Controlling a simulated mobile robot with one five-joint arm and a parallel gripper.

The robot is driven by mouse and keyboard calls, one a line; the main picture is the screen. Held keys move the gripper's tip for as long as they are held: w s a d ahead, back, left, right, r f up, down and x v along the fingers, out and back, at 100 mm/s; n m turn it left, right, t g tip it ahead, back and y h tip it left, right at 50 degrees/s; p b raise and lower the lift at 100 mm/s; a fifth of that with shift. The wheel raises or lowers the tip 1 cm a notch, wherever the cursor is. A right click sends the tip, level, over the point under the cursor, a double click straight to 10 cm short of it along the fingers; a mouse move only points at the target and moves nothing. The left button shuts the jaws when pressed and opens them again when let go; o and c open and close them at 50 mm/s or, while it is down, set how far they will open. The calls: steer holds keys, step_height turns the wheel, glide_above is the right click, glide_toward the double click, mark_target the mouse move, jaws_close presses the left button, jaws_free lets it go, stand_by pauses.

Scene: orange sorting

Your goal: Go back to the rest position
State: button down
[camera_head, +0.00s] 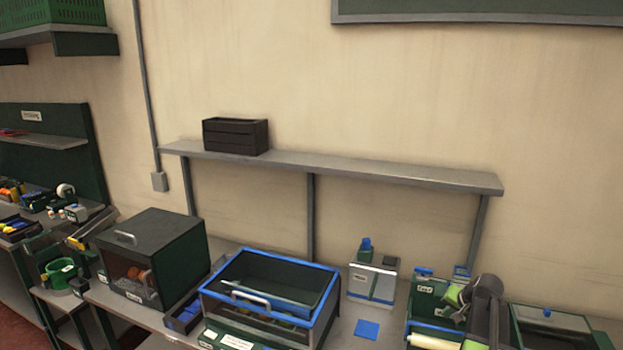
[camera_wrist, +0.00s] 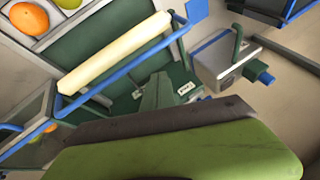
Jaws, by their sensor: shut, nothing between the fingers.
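My gripper shows in the wrist view (camera_wrist: 165,112) as a broad green finger with a dark edge across the bottom. It is shut and holds nothing. In the head view my grey and green arm stands at the right, over the station with the cream roller (camera_head: 433,342). In the wrist view the cream roller (camera_wrist: 115,60) lies beyond the finger, along a blue-edged frame. An orange fruit (camera_wrist: 28,18) and a yellow-green one lie in a tray at the top left. The rest position is not marked in either view.
A blue-rimmed bin (camera_head: 335,300) stands at the middle bench, with a dark cabinet (camera_head: 180,250) holding orange fruit left of it. A grey box with a blue knob (camera_head: 372,280) stands left of my arm. A wall shelf (camera_head: 400,174) carries a black crate (camera_head: 235,136).

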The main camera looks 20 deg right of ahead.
steer(key=w+a+f+n+g+y+b, duration=0.1)
steer(key=a+f+n+b, duration=0.15)
steer(key=a, duration=0.95)
steer(key=w+a+f+n+g+y+b, duration=0.15)
steer(key=a+f, duration=0.25)
steer(key=a, duration=0.8)
steer(key=s+a+f+n+g+h+b, duration=0.1)
steer(key=s+a+f+n+g, duration=0.1)
steer(key=a, duration=0.9)
steer(key=s+a+f+n+g+b, duration=0.2)
steer(key=s+a+f+n, duration=0.1)
steer(key=a, duration=0.8)
steer(key=shift+s+n+h, duration=0.35)
steer(key=shift+s+n, duration=0.15)
steer(key=shift+s, duration=0.55)
